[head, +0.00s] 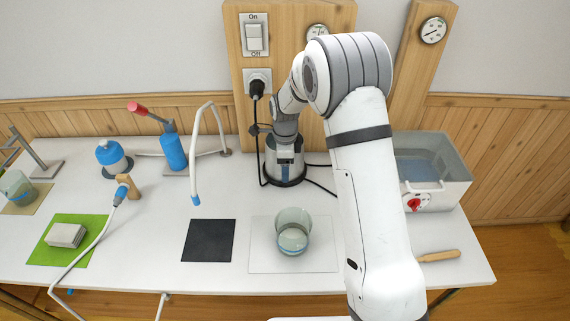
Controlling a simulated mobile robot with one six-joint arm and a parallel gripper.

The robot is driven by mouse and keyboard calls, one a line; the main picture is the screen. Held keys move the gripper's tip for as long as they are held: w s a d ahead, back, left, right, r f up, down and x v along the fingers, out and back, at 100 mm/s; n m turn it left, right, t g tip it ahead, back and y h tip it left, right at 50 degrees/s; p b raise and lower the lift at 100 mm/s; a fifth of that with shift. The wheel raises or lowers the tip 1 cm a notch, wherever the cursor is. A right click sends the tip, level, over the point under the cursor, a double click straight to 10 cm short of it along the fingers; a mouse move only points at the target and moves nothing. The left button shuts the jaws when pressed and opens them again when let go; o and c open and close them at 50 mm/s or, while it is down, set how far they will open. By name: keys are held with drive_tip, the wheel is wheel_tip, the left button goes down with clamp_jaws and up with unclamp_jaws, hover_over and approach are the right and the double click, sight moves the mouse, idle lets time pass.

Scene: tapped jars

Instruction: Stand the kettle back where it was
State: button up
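The kettle (272,167) is a silvery body with a blue strip on its front. It looks upright at the back of the table, on or just over a round dark base (286,183). I cannot tell whether it is fully seated. My arm reaches over from the right and its wrist comes down onto the kettle's top. My gripper (287,147) is at the kettle's upper part, but its fingers are too small and partly hidden to tell whether they are closed on it. The handle is not clearly visible.
A glass jar (292,220) stands on a pale mat in front. A black mat (209,241) lies left of it. A curved spout (194,160) and blue bottle (174,150) stand left. A grey tub (455,185) with a red tap is right. A cord runs from the wall socket.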

drive_tip(key=shift+r, duration=0.2)
drive_tip(key=shift+w+r+p, duration=0.2)
drive_tip(key=shift+r+p, duration=2.15)
drive_tip(key=shift+r, duration=1.5)
wheel_tip(320, 180, up, 8)
drive_tip(key=b, duration=0.1)
drive_tip(key=shift+w, duration=0.15)
drive_tip(key=s+d+r+n+t, duration=0.1)
drive_tip(key=s+d+r+n, duration=0.45)
drive_tip(key=s, duration=0.45)
drive_tip(key=s+d+r+n+t, duration=0.2)
drive_tip(key=s+d+r+n, duration=0.4)
drive_tip(key=s, duration=0.5)
drive_tip(key=s+d+f+n, duration=0.3)
drive_tip(key=s+n, duration=0.3)
drive_tip(key=s, duration=0.3)
drive_tip(key=shift+s+t, duration=0.15)
drive_tip(key=shift+t, duration=0.15)
